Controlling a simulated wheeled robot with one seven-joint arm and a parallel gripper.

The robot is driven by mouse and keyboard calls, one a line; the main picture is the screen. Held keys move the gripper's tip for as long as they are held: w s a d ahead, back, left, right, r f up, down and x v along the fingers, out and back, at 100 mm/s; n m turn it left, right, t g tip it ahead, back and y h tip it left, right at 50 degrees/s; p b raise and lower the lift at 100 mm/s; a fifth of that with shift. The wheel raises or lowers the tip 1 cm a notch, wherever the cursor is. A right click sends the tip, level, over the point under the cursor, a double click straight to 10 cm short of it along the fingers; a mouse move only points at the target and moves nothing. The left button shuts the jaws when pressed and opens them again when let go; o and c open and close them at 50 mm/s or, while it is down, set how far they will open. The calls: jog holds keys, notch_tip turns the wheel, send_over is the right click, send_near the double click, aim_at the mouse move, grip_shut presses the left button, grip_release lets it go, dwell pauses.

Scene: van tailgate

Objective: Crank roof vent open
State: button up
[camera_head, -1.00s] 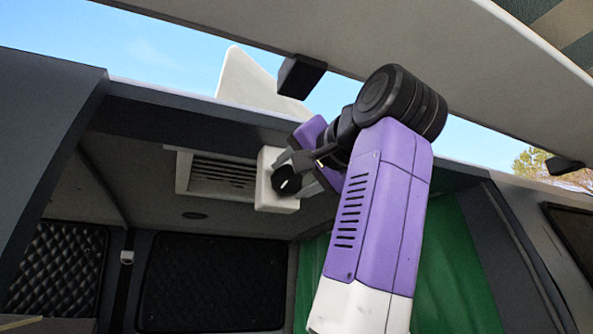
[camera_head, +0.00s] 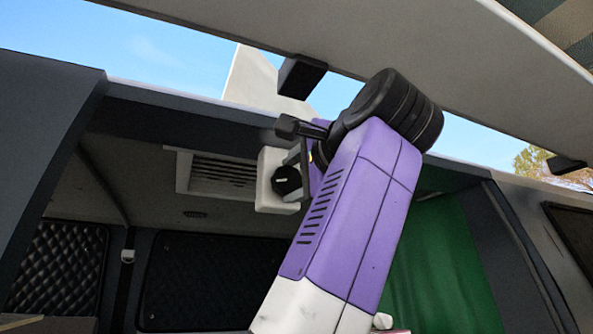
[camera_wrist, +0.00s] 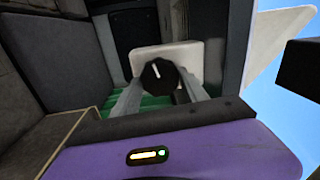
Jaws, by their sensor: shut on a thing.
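The roof vent (camera_head: 222,175) is a pale slatted unit in the van ceiling, left of my arm. Beside it is a white crank box (camera_head: 270,201) with a round black knob (camera_head: 287,181) on its face. In the wrist view the knob (camera_wrist: 158,74) carries a white mark pointing up, and the white box (camera_wrist: 190,54) is behind it. My gripper (camera_wrist: 162,88) has its two grey fingers on either side of the knob and is shut on it. In the head view my arm partly hides the gripper. A white lid panel (camera_head: 262,82) stands tilted up above the roof edge.
The raised tailgate (camera_head: 400,50) hangs above my arm, with a black block (camera_head: 301,76) under its edge close to my wrist. A green panel (camera_head: 440,260) is at the right inside the van. Dark quilted panels (camera_head: 212,282) line the back.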

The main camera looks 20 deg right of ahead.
jog(key=shift+s+a+r, duration=0.1)
jog(key=shift+s+r, duration=0.05)
jog(key=shift+r, duration=0.25)
jog(key=o, duration=1.4)
jog(key=shift+c, duration=0.2)
jog(key=shift+f, duration=0.2)
jog(key=s+b, duration=0.2)
jog(key=s, duration=0.6)
jog(key=shift+f+b, duration=0.25)
jog(key=shift+b, duration=0.15)
jog(key=shift+w, duration=0.1)
